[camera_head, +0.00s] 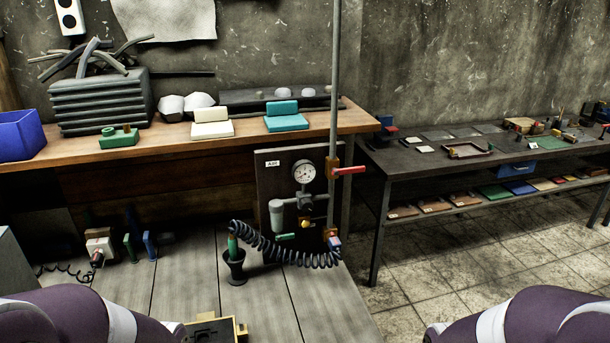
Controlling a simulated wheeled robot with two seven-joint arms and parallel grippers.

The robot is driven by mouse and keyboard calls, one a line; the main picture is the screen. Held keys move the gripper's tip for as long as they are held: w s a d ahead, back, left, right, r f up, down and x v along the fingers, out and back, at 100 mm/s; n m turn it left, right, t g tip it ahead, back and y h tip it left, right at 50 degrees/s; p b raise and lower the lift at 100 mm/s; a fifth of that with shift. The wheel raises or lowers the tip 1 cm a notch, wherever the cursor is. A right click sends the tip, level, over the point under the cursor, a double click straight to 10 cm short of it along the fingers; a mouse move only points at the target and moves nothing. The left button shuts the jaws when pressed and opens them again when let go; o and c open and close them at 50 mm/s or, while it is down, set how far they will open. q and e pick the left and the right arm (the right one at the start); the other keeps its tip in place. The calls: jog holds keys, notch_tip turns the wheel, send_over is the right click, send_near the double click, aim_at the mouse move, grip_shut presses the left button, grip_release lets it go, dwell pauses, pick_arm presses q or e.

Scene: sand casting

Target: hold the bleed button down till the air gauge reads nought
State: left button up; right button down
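The round white air gauge (304,173) sits on a dark panel (270,190) marked "AIR", below the wooden shelf. Its needle is too small to read. Under it are grey pipe fittings with a grey bowl (277,215). A small yellow knob (305,223) sits below the fittings, and a small green part (285,237) is at lower left. I cannot tell which small part is the bleed button. A red lever (349,170) sticks out to the right from the upright pipe. Neither of my grippers is in view; only purple and white arm parts show at the bottom corners.
A black coiled hose (285,253) hangs before the panel, by a green-topped tool in a black cup (235,268). A yellow and black item (215,329) lies at the grey bench's front. The bench (325,300) is bare at right. A dark table (470,165) stands right.

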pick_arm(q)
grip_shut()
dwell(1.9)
